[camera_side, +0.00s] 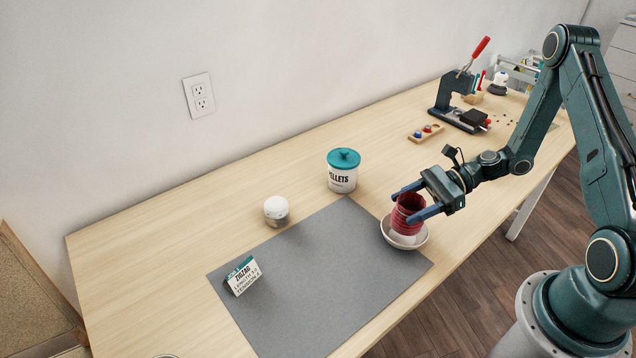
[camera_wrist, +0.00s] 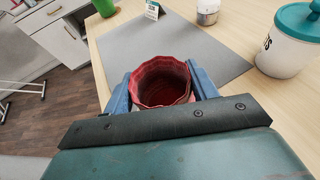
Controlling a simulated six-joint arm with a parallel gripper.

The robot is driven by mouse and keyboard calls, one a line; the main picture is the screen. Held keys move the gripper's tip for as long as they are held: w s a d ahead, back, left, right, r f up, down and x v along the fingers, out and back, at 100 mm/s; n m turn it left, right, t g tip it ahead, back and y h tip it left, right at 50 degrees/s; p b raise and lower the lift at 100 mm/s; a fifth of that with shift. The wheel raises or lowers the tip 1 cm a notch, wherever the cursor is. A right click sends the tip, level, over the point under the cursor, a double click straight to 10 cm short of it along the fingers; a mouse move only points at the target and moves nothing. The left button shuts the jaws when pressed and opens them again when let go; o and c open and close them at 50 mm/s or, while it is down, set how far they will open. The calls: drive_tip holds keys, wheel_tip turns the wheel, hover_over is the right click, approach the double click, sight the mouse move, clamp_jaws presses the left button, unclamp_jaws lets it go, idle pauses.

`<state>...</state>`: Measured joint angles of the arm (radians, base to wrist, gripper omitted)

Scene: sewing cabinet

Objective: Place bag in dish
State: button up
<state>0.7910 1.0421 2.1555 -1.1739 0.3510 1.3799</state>
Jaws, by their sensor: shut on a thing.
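The bag (camera_side: 407,212) is a dark red, open-topped pouch with a wrinkled rim. It stands upright within the dish (camera_side: 424,238), a shallow pale bowl at the right edge of the grey mat. I cannot tell whether its base rests on the dish. My gripper (camera_side: 408,206) is shut on the bag, with one blue finger on each side. The wrist view looks down into the bag's open mouth (camera_wrist: 161,84) between the fingers; the dish is hidden there.
The grey mat (camera_side: 310,275) carries a small folded card (camera_side: 243,277). A white jar with teal lid (camera_side: 343,172) and a small white-topped container (camera_side: 276,211) stand behind. A press with red handle (camera_side: 462,100) stands further right. The mat's middle is clear.

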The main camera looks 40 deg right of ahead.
sight(394, 222)
drive_tip(key=shift+f, duration=1.7)
drive_tip(key=o, duration=1)
drive_tip(key=shift+o, duration=0.2)
drive_tip(key=v, duration=1.2)
